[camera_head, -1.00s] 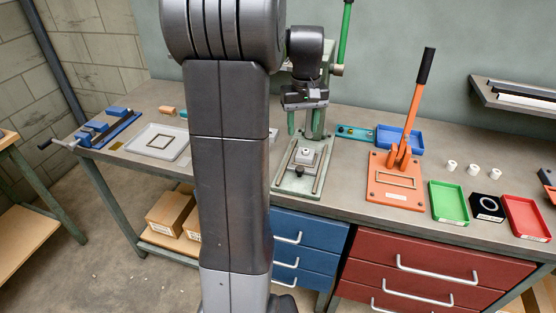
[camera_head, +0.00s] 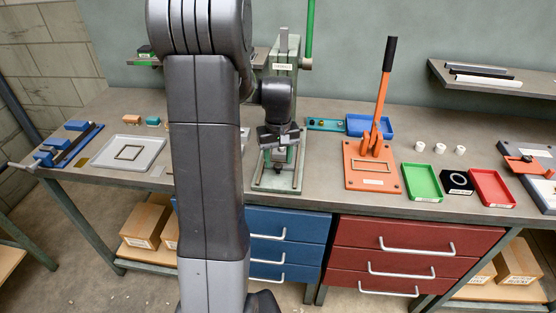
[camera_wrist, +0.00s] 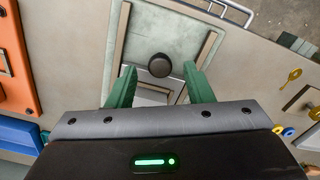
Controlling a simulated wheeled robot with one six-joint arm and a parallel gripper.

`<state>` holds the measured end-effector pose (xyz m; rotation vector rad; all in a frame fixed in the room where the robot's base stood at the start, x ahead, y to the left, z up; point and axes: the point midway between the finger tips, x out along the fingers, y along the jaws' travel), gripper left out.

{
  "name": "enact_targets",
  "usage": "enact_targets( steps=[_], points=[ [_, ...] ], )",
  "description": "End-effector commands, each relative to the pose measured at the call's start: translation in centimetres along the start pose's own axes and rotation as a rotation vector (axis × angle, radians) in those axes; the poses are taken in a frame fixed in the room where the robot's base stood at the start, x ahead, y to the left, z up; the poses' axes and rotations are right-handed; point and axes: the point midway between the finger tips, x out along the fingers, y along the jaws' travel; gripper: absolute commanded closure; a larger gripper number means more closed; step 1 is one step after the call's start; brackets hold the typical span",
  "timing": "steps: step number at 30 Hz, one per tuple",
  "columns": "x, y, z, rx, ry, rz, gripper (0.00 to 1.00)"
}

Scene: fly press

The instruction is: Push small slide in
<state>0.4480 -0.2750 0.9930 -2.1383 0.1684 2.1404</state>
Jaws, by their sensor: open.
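The fly press (camera_head: 285,75) is a pale green machine standing on the bench. Its base (camera_head: 262,180) lies between two rails. The small slide (camera_wrist: 185,62) appears in the wrist view as a pale plate between the rails, bearing a round dark knob (camera_wrist: 160,65). The knob also shows as a dark spot below my gripper in the head view (camera_head: 278,169). My gripper (camera_wrist: 160,72) is open, its green fingers apart on either side of the knob. I cannot tell the height gap or any contact. My gripper partly hides the slide in the head view.
An orange lever press (camera_head: 372,165) stands to the right, with a green tray (camera_head: 421,182) and a red tray (camera_head: 493,188) beyond it. A blue tray (camera_head: 369,125) lies behind. A grey tray (camera_head: 124,153) is at left. Drawers (camera_head: 420,250) are below the bench front.

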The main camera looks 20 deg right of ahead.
Motion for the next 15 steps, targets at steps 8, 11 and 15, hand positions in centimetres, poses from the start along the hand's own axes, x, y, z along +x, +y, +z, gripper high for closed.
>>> enact_targets(
  steps=[8, 11, 15],
  points=[
    [1.5, 0.0, -0.01, 0.0, 0.001, 0.0, 0.53],
    [1.52, 0.0, -0.01, 0.0, 0.001, 0.0, 0.53],
    [1.5, 0.0, -0.01, 0.0, 0.001, 0.0, 0.61]
  ],
)
